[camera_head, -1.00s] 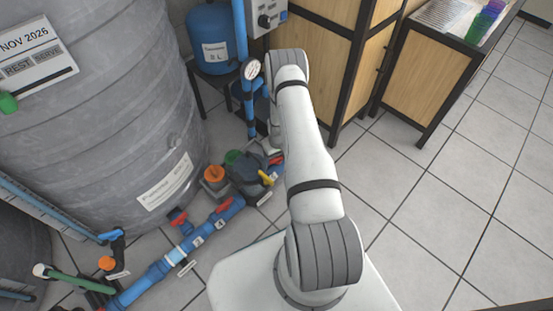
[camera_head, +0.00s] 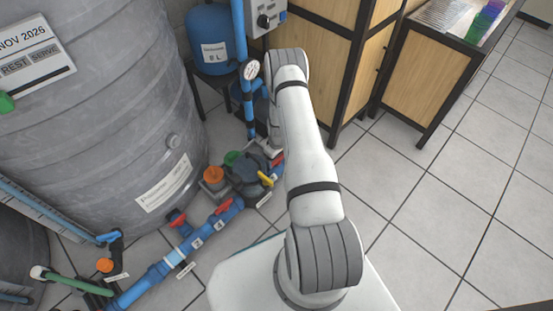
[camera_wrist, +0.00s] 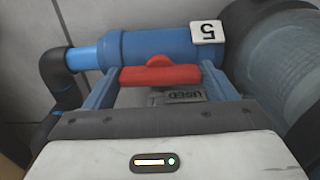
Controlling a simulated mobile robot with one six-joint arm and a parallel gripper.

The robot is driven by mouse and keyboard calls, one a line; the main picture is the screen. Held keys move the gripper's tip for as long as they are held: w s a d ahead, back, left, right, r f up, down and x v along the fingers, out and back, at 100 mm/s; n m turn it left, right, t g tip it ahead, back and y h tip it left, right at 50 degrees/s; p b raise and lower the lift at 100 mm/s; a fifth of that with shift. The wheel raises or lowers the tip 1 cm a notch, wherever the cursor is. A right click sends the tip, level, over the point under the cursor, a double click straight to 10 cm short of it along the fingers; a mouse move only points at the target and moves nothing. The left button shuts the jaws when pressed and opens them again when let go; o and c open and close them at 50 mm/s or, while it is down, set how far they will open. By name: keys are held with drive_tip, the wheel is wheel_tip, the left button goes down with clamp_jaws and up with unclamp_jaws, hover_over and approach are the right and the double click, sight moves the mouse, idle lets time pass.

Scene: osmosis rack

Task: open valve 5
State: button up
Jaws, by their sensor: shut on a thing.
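Valve 5 is a blue pipe valve (camera_wrist: 150,48) in the wrist view, with a white tag reading 5 (camera_wrist: 207,32) that appears upside down. Its red handle (camera_wrist: 148,77) lies lengthwise along the pipe. My gripper (camera_wrist: 158,74) has its two blue fingers at either end of the red handle and is shut on it. The fingertips are partly hidden against the blue valve body. In the head view my arm reaches down behind the pump area, and my gripper and valve 5 are mostly hidden there.
A dark hose (camera_wrist: 60,82) bends at the left of the valve, and a large round grey housing (camera_wrist: 280,65) is close on the right. In the head view a grey tank (camera_head: 95,120) stands left and wooden cabinets (camera_head: 300,75) behind. The tiled floor (camera_head: 450,200) is clear at right.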

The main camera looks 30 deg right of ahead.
drive_tip(key=o, duration=1)
drive_tip(key=shift+c, duration=0.2)
drive_tip(key=shift+r+p, duration=1.55)
drive_tip(key=shift+r, duration=2.3)
drive_tip(key=shift+r, duration=0.25)
drive_tip(key=a+r+m+p, duration=0.1)
drive_tip(key=a+r+p, duration=0.3)
drive_tip(key=r, duration=1.1)
drive_tip(key=s+a+r+t+p, duration=0.1)
drive_tip(key=r+p, duration=0.5)
drive_tip(key=r, duration=0.9)
drive_tip(key=a+r+m+p, duration=0.1)
drive_tip(key=a+r+p, duration=0.3)
drive_tip(key=r, duration=1.1)
drive_tip(key=s+a+r+p, duration=0.2)
drive_tip(key=s+r+p, duration=0.3)
drive_tip(key=s+r, duration=0.3)
drive_tip(key=s+a+r+m+t+p, duration=0.1)
drive_tip(key=s+a+r+p, duration=0.2)
drive_tip(key=r, duration=1.3)
drive_tip(key=s+a+r+m+p, duration=0.1)
drive_tip(key=s+a+r+p, duration=0.1)
drive_tip(key=s+r+p, duration=0.7)
drive_tip(key=s+r, duration=0.3)
drive_tip(key=s, duration=0.2)
drive_tip(key=shift+a+t, duration=0.25)
drive_tip(key=shift+t, duration=0.05)
